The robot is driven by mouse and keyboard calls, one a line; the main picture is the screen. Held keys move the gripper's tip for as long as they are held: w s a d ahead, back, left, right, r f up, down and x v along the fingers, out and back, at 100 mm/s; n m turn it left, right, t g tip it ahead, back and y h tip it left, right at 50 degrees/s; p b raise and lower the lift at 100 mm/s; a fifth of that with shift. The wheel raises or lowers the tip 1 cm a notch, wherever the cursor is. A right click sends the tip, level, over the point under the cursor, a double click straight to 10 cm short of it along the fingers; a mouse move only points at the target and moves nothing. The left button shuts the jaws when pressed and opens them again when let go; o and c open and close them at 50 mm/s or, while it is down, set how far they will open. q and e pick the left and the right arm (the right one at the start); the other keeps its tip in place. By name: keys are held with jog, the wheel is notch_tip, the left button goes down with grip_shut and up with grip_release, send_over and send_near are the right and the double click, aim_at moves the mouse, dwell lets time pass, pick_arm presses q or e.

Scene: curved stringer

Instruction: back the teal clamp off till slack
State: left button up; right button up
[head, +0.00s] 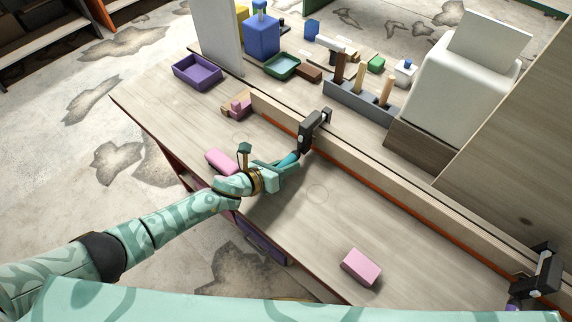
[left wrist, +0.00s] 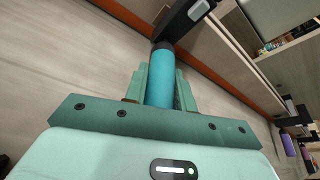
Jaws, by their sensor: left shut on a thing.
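The teal clamp (head: 311,131) has a dark body that sits over the long wooden stringer (head: 375,185) near the middle of the bench. Its teal handle (head: 288,160) points toward me. My left gripper (head: 280,168) is shut on this handle. In the left wrist view the teal handle (left wrist: 161,78) stands between the two fingers, and the clamp's dark frame (left wrist: 183,17) is beyond it. The screw's gap to the wood is too small to judge. My right gripper is not in view.
A second dark clamp (head: 540,272) with a purple handle sits at the right end. Pink blocks (head: 361,267) (head: 221,161) lie on the bench. A purple tray (head: 197,72), a grey tool rack (head: 360,103) and a white box (head: 455,80) stand behind. The bench front is mostly clear.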

pick_arm(q)
jog(key=shift+f, duration=0.1)
jog(key=o, duration=1)
jog(key=shift+a, duration=0.1)
jog(key=shift+s+a+r, duration=0.25)
jog(key=shift+s, duration=0.05)
jog(key=p+v, duration=0.2)
jog(key=v, duration=1.3)
jog(key=shift+s+p, duration=0.25)
jog(key=shift+p, duration=0.05)
jog(key=shift+a, duration=0.1)
